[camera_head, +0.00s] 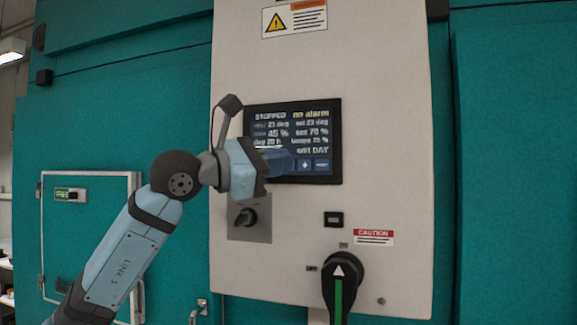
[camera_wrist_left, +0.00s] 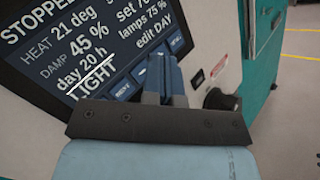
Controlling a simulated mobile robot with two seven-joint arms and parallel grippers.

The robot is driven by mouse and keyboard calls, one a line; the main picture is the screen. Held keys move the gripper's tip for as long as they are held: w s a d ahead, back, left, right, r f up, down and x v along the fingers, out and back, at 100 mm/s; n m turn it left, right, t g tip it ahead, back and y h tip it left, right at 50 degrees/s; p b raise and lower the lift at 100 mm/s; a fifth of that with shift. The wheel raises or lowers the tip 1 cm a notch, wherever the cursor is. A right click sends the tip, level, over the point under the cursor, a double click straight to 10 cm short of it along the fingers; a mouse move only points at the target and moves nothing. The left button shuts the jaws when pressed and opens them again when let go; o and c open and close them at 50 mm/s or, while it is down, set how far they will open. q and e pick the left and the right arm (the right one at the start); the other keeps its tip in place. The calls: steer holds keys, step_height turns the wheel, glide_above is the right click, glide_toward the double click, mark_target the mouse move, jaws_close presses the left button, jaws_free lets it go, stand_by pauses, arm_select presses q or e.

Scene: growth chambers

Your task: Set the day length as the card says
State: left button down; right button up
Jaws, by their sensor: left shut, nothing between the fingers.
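A dark control screen (camera_head: 330,140) is set in the pale cabinet front. It also fills the upper left of the left wrist view (camera_wrist_left: 30,75), tilted. It reads "STOPPED", "no alarm", "day 20 h" and "edit DAY". Blue touch keys run along its bottom edge, with two visible in the head view (camera_head: 321,165). My left gripper (camera_head: 290,161) is shut and empty, its fingertips in front of the lower part of the screen. In the left wrist view its fingers (camera_wrist_left: 164,65) cover part of the key row. Whether they touch the glass I cannot tell. No day-length card is readable here.
Below the screen are a small black knob (camera_head: 245,216) on a grey plate, a small black module (camera_head: 333,219) and a large rotary switch (camera_head: 341,275) with a green handle stripe. A warning label (camera_head: 294,20) is above. Teal walls flank the cabinet.

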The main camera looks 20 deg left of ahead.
arm_select(q)
steer(key=shift+w, duration=0.1)
stand_by(0.6)
steer(key=shift+w, duration=0.35)
steer(key=shift+w, duration=0.25)
stand_by(0.5)
steer(key=shift+s, duration=0.1)
steer(key=shift+s+b, duration=0.6)
steer(key=shift+s, duration=0.05)
steer(key=s+b, duration=0.2)
steer(key=s, duration=0.3)
steer(key=shift+a, duration=0.1)
stand_by(0.4)
